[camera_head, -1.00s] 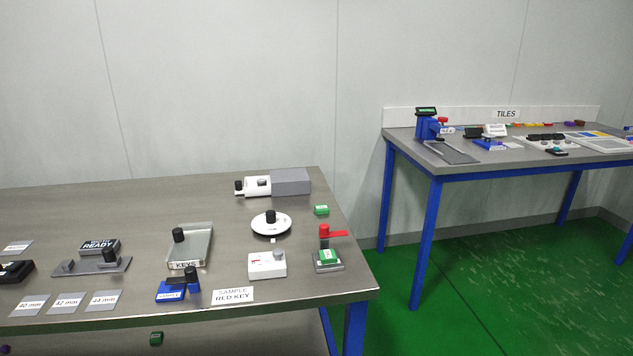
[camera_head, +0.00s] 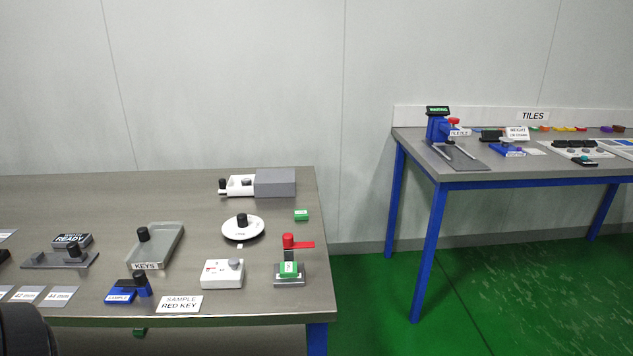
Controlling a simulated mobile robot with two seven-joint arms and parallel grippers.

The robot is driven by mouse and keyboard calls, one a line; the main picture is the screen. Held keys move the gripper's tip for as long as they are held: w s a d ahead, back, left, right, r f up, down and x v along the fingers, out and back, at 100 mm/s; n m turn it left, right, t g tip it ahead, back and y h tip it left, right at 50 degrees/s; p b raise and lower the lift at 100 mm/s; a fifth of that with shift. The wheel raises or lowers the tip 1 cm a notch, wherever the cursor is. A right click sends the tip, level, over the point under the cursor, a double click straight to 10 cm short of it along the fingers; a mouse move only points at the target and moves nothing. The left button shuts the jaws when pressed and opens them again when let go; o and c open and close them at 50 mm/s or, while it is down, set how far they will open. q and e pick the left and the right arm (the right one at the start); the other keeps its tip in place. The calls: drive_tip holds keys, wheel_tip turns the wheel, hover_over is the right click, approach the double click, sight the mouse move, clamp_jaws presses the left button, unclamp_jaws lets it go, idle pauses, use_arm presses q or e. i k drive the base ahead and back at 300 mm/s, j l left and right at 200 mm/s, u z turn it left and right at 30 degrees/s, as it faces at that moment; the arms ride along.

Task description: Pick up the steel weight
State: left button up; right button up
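I cannot pick out the steel weight with certainty. Neither gripper shows. A dark rounded shape at the lower left corner looks like part of my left arm.
The near table (camera_head: 90,190) holds a white dial (camera_head: 243,228), a white box (camera_head: 222,273), a red-handled fixture (camera_head: 289,270), a KEYS tray (camera_head: 165,240) and a blue block (camera_head: 121,296). The far blue-legged table (camera_head: 470,175) stands right. Green floor between is clear.

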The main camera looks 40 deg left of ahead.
sight(245, 182)
drive_tip(key=i+l+z, duration=0.3)
drive_tip(key=z, duration=0.2)
drive_tip(key=i+l+z, duration=0.15)
drive_tip(key=i+z, duration=0.3)
drive_tip(key=i+u, duration=0.7)
drive_tip(key=i+l+u, duration=0.3)
drive_tip(key=i+u, duration=0.15)
drive_tip(key=u, duration=0.3)
drive_tip(key=i+u, duration=0.1)
drive_tip(key=u, duration=0.4)
drive_tip(key=i+u, duration=0.15)
drive_tip(key=u, duration=0.3)
drive_tip(key=i+l+u, duration=0.1)
drive_tip(key=u, duration=0.35)
drive_tip(key=i+l+u, duration=0.15)
drive_tip(key=u, duration=0.25)
drive_tip(key=i+l+u, duration=0.15)
drive_tip(key=u, duration=0.3)
drive_tip(key=i+l+u, duration=0.1)
drive_tip(key=u, duration=0.25)
drive_tip(key=i+l+u, duration=0.1)
drive_tip(key=l+u, duration=0.25)
drive_tip(key=i+l+u, duration=0.1)
drive_tip(key=u, duration=0.25)
